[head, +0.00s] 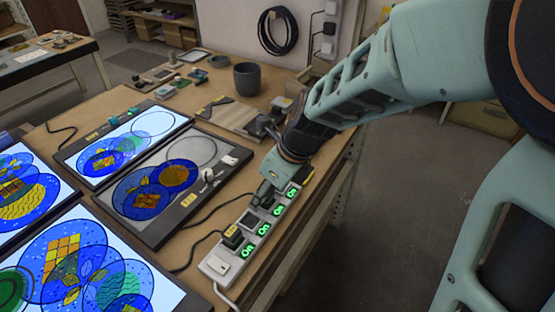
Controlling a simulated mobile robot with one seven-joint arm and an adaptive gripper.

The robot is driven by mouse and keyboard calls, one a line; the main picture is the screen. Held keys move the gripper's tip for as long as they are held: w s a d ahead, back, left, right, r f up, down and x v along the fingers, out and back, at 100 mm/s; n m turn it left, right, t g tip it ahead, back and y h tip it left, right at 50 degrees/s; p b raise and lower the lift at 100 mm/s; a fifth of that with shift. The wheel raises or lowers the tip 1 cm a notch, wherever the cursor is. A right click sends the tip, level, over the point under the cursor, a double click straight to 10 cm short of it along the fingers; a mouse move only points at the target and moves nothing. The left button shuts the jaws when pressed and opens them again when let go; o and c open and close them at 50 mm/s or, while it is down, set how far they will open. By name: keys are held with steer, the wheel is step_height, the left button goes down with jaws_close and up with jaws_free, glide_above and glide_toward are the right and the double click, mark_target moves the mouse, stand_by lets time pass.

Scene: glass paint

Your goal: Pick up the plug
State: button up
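A black plug with a yellow label (232,236) sits on the near end of the white power strip (217,266), with a dark cord running left from it. My gripper (266,189) points down over the middle of the strip, farther along than this plug. A second dark cord (207,216) runs up to the spot under my gripper. Any plug at its end is mostly hidden there. The fingers are small and dark, so I cannot tell whether they are open or shut on something. The strip's switches show several green "On" lights.
An unlit panel (212,152) with blue glass lies left of the strip; lit panels (161,120) lie farther left. A grey pot (247,79) and small tools stand behind. The table's right edge runs close beside the strip, with open floor (400,220) beyond.

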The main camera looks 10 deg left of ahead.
steer(key=shift+c, duration=0.2)
jaws_close()
